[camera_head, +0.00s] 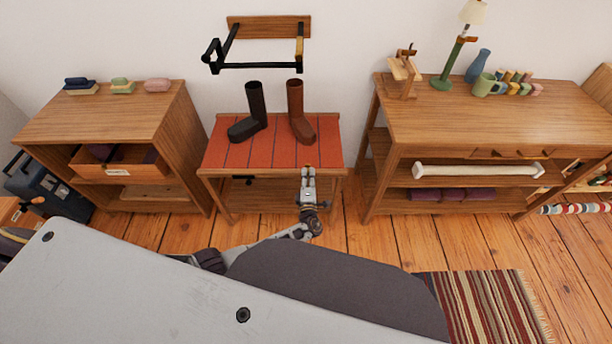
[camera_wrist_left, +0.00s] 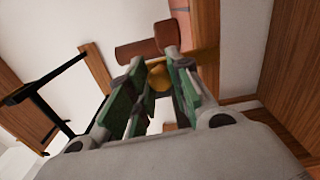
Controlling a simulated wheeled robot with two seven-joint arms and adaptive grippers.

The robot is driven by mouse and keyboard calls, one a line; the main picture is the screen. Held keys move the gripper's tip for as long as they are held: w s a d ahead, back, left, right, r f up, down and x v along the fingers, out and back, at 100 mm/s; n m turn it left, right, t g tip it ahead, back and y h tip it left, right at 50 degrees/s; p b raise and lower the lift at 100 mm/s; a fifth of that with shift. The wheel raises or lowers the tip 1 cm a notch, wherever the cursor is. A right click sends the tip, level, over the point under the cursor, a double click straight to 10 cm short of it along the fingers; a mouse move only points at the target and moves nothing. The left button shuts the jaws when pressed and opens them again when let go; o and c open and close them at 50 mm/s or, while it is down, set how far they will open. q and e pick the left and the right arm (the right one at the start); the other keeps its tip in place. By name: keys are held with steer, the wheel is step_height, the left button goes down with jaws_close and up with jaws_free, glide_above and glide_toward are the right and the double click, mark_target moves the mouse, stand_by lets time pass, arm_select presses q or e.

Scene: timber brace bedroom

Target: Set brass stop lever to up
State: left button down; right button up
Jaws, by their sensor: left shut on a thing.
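My left gripper (camera_head: 308,172) reaches up to the right part of the front edge of the low bench (camera_head: 223,150) with the red slatted top. In the left wrist view, its green-padded fingers (camera_wrist_left: 155,90) are shut on a rounded brass piece, which looks like the brass stop lever (camera_wrist_left: 158,77). The fingers hide part of it, and I cannot tell whether it points up or down. In the head view the gripper covers that spot. My right gripper is not in view.
A dark boot (camera_head: 256,105) and a brown boot (camera_head: 296,103) stand on the bench. A black wall rack (camera_head: 255,66) with a brass-coloured part hangs above. A cabinet (camera_head: 140,118) stands left, a wooden table (camera_head: 440,115) right. A striped rug (camera_head: 485,305) lies on the floor.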

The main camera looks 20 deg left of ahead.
arm_select(q)
steer(key=shift+d+m, duration=0.25)
steer(key=shift+m, duration=0.05)
steer(key=c, duration=1.3)
jaws_free()
steer(key=shift+r, duration=0.15)
